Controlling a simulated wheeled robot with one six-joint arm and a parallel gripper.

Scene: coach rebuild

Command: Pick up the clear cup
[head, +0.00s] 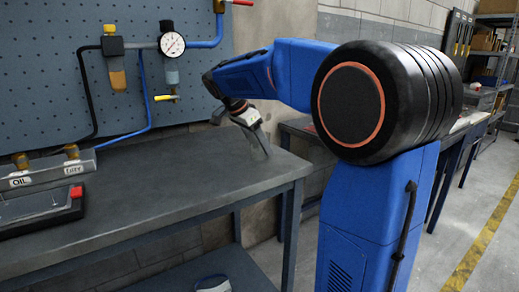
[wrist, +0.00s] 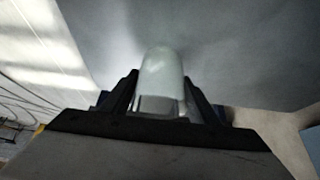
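A pale, translucent cup (wrist: 163,80) with a rounded far end stands out in the middle of the wrist view, between the two dark fingers of my gripper (wrist: 165,100). The fingers lie close against both its sides, with no clear gap showing. In the head view my gripper (head: 258,146) points steeply down over the right end of the grey workbench (head: 190,172). The cup is hard to make out there, blending with the fingertips. I cannot tell whether it touches the bench top.
An open dark case (head: 40,210) with a red latch and a rack labelled OIL (head: 45,175) sit at the bench's left. A blue pegboard (head: 50,50) carries a gauge (head: 172,44) and hoses behind. The middle of the bench is clear.

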